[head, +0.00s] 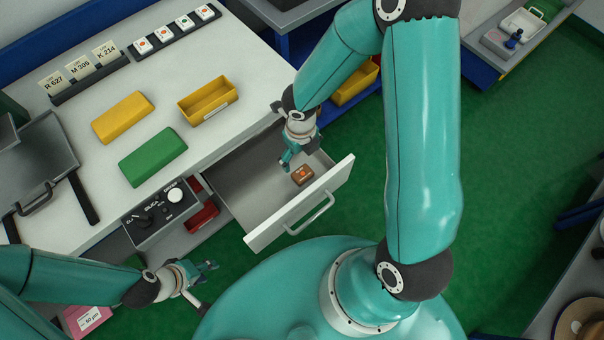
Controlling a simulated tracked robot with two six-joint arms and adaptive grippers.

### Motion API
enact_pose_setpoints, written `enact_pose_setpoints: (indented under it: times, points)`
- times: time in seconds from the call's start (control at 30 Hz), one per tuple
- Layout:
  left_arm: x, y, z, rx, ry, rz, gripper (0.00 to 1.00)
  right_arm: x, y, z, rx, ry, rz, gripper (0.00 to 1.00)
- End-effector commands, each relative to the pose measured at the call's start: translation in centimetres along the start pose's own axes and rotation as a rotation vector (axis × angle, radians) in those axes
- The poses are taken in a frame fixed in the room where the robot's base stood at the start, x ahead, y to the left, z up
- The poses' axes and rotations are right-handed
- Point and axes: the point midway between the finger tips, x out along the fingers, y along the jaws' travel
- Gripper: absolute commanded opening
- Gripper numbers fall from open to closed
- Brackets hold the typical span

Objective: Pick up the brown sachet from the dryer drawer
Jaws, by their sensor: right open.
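The brown sachet (302,175) lies on the floor of the pulled-out dryer drawer (244,192), close to the drawer's front panel. It is small and has an orange mark on top. My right gripper (288,165) hangs inside the drawer area, just left of and behind the sachet, with its jaws open and apart from it. My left gripper (208,281) is in front of the bench, at the lower left, away from the drawer. It looks empty with its fingers apart.
The drawer handle (309,213) juts out in front. A control box (160,212) with knobs sits left of the drawer. On the bench lie yellow (123,118) and green (153,157) blocks and a yellow bin (208,101).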

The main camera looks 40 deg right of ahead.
Motion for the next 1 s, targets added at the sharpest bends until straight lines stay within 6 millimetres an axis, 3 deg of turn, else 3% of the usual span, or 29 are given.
enact_pose_setpoints:
  times: [0.03,0.1,0.43,0.7,1.0]
  points:
    - [0.8,-0.3,0.0,0.000,0.000,0.000,0.40,1.5,0.0,-0.1,0.000,0.003,0.001,0.92]
    - [1.2,-0.4,0.0,0.000,0.000,0.000,0.40,2.6,-0.1,-0.1,0.001,0.002,0.000,0.92]
    - [1.9,-0.7,0.0,0.000,0.001,0.000,0.40,4.9,-0.1,-0.1,0.004,0.001,0.001,0.92]
    - [3.3,-1.2,0.0,0.000,0.000,0.000,0.40,8.7,-0.1,0.1,0.005,0.001,0.001,0.92]
    - [3.4,-1.2,0.0,0.000,0.000,0.000,0.40,9.2,-0.2,0.1,0.005,-0.001,0.000,0.92]
